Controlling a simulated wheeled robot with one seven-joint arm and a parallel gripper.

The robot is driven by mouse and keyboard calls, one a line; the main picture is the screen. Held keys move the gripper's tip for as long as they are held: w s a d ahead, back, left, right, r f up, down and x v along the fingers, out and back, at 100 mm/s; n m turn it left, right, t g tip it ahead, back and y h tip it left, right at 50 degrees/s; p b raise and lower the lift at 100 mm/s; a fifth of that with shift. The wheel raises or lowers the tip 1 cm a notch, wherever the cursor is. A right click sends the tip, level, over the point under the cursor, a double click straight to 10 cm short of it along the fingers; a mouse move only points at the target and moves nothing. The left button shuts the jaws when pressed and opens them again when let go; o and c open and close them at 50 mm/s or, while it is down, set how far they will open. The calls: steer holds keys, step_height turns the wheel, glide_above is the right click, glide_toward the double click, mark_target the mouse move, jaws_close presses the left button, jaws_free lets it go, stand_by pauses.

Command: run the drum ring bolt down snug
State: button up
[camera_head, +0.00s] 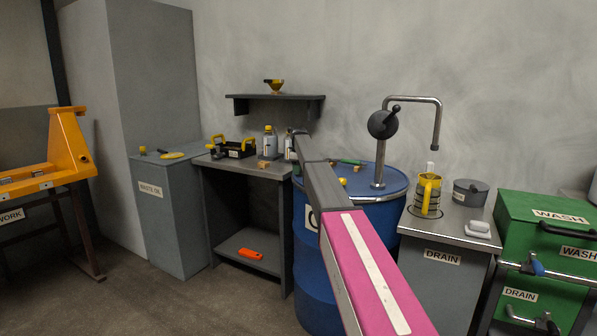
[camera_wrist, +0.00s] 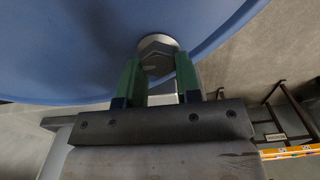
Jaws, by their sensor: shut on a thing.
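The blue drum (camera_head: 315,270) stands in the middle of the head view, with a metal ring round its rim. In the wrist view its blue surface (camera_wrist: 60,50) fills the top. The drum ring bolt (camera_wrist: 158,44) shows there as a grey hex head against the drum. My gripper (camera_wrist: 158,65) is shut on the bolt head, with one green finger on each side. Part of the bolt is hidden between the fingers. In the head view my arm crosses in front of the drum and the grip cannot be seen.
A hand pump with a bent spout (camera_head: 412,100) stands on the drum. To its right, a drain cabinet (camera_head: 437,270) holds a yellow jug (camera_head: 428,190) and a grey pot (camera_head: 470,191). A bench (camera_head: 240,167) with bottles stands left. Open floor lies at front left.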

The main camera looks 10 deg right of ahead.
steer(key=m, duration=0.7)
steer(key=shift+w+d+r, duration=0.1)
steer(key=shift+w+d, duration=0.1)
steer(key=m, duration=0.4)
steer(key=shift+d, duration=0.15)
steer(key=m, duration=0.3)
steer(key=shift+d+m, duration=0.1)
steer(key=shift+m, duration=0.2)
steer(key=m, duration=0.3)
steer(key=shift+d+m, duration=0.1)
steer(key=shift+m, duration=0.2)
steer(key=m, duration=0.3)
steer(key=shift+s+d+m, duration=0.1)
steer(key=shift+s+m, duration=0.05)
steer(key=shift+m, duration=0.15)
steer(key=m, duration=0.4)
steer(key=shift+s, duration=0.15)
steer(key=shift+s+m, duration=0.1)
steer(key=shift+m, duration=1.7)
